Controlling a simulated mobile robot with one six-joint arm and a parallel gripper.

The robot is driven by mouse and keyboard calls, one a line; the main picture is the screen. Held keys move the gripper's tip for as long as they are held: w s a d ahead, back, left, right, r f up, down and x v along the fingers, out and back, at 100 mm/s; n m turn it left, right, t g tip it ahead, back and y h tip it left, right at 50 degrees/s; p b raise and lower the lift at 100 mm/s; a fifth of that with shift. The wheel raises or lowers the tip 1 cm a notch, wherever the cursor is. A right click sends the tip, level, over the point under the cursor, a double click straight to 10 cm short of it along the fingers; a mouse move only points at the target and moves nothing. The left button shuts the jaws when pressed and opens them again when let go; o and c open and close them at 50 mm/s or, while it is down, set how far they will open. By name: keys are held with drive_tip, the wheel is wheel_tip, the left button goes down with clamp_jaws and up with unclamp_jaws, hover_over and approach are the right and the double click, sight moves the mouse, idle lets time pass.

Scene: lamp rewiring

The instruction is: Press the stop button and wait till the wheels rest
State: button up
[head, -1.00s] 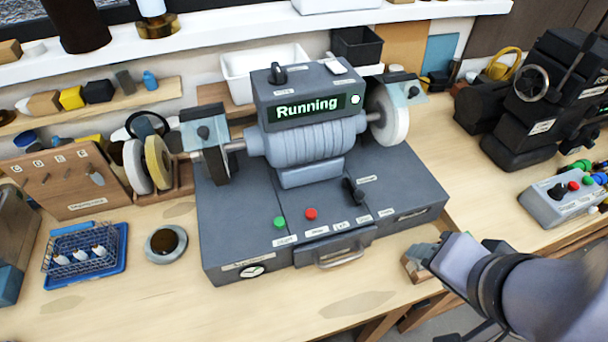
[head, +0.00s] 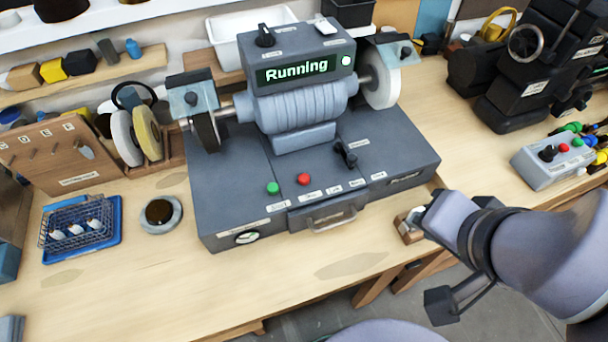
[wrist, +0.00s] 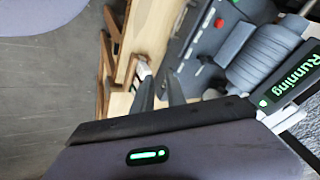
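The bench grinder (head: 300,105) stands on a dark grey base, and its screen (head: 292,70) reads "Running". A red button (head: 303,179) sits on the base's top near the front, to the right of a green button (head: 272,188). The red button also shows in the wrist view (wrist: 219,22). A dark wheel (head: 205,130) is on the left and a pale wheel (head: 382,80) on the right; the still picture does not show their spin. My gripper (head: 424,212) is right of the base's front corner, apart from the buttons. In the wrist view its fingers (wrist: 163,85) are apart and empty.
A small wooden block (head: 408,232) lies by my gripper at the bench's front edge. A control box (head: 552,162) with coloured buttons stands at right. A blue tray (head: 112,240) and round dish (head: 160,213) are at left.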

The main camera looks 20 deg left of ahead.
clamp_jaws()
idle(1.4)
